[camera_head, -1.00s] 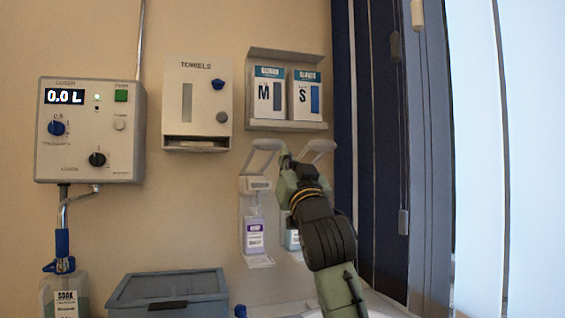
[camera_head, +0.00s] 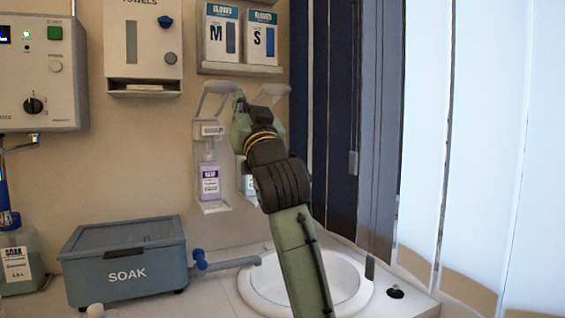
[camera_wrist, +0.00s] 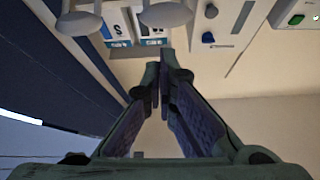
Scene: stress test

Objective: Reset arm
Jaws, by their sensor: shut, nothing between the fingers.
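My arm reaches up from the lower middle of the head view toward the wall. My gripper (camera_wrist: 165,85) shows in the wrist view with its fingertips together and nothing between them. In the head view the gripper (camera_head: 240,104) is at the two soap dispensers, in front of their lever arms; its fingertips are too small there to make out. The left dispenser (camera_head: 210,170) holds a bottle with a purple label. The right dispenser (camera_head: 248,184) is mostly hidden behind my arm. In the wrist view the pale lever ends (camera_wrist: 165,14) lie above the fingertips, seemingly apart from them.
A white sink (camera_head: 352,290) lies beneath my arm. A grey SOAK box (camera_head: 125,262) stands left on the counter, by a blue tap (camera_head: 200,260). A towel dispenser (camera_head: 143,45), glove boxes (camera_head: 222,35) and a control panel (camera_head: 40,75) hang on the wall. Dark blinds (camera_head: 330,120) are close right.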

